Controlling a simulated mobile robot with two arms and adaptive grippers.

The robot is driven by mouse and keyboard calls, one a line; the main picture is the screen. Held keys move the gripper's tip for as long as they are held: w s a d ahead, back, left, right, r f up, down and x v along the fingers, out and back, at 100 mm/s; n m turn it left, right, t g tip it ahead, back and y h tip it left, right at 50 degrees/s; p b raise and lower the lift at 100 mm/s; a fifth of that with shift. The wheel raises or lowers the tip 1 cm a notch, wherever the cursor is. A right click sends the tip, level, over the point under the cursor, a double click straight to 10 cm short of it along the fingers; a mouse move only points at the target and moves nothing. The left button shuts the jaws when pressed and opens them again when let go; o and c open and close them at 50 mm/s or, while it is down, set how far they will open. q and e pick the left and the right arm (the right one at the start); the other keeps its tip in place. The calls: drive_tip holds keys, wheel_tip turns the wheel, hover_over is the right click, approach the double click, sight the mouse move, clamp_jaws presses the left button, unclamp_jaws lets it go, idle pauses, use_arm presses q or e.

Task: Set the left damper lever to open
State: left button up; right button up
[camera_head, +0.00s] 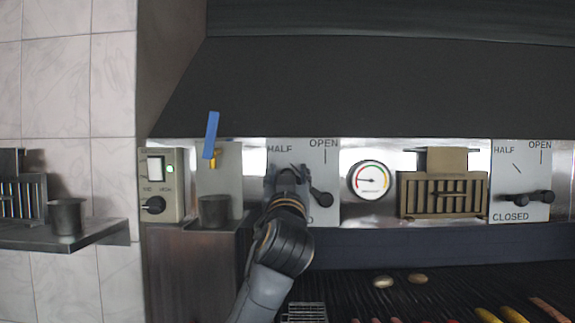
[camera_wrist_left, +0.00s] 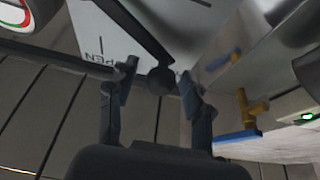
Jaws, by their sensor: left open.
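The left damper plate (camera_head: 327,160) is a pale panel marked HALF and OPEN; its lower label is mostly hidden by my arm. Its black lever (camera_head: 315,187) runs from the pivot at the lower right up-left towards the HALF side. In the left wrist view the lever (camera_wrist_left: 135,28) ends in a dark round knob (camera_wrist_left: 160,81). My left gripper (camera_head: 288,172) is at the lever's end. In the wrist view its fingers (camera_wrist_left: 158,88) are apart, with the knob between the tips; contact cannot be told. My right gripper is not in view.
A gauge (camera_head: 369,180) and brass-coloured grate (camera_head: 442,195) are right of the plate, then a second damper plate (camera_head: 507,158). The grill (camera_head: 350,285) with food lies below.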

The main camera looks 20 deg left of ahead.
use_arm(q)
drive_tip(key=shift+w, duration=0.1)
clamp_jaws()
drive_tip(key=shift+d+r, duration=0.1)
idle(0.3)
